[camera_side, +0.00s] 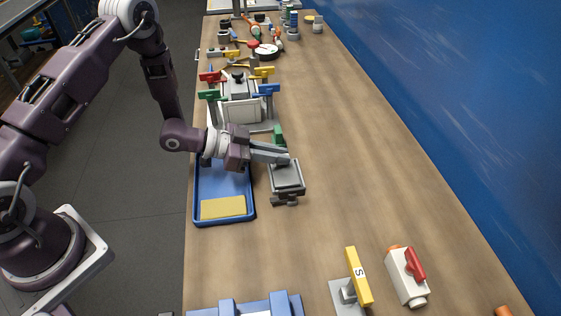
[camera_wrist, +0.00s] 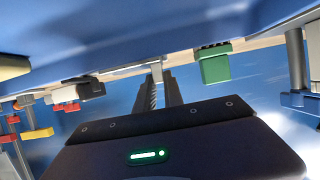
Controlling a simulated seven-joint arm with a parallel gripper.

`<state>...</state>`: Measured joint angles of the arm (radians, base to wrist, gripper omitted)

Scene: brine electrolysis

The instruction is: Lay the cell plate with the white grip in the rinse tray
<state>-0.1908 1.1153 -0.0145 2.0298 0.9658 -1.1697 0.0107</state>
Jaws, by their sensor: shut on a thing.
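My gripper (camera_side: 285,160) reaches level across the rinse tray, a shallow blue tray (camera_side: 197,205), with its fingertips past the tray's right edge. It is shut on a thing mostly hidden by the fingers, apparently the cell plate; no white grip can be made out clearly. A grey rectangular piece (camera_side: 287,180) shows just below the fingertips, beyond the tray; I cannot tell whether it is held or stands on the table. In the wrist view, upside down, my fingers (camera_wrist: 160,85) meet a pale narrow piece.
A yellow pad (camera_side: 223,208) lies in the tray's near end. The cell (camera_side: 240,108) with red, yellow, green and blue grips stands behind the tray. A green block (camera_side: 278,134) is close behind the fingers. A yellow S-marked piece (camera_side: 358,275) and red-levered switch (camera_side: 407,278) stand in front.

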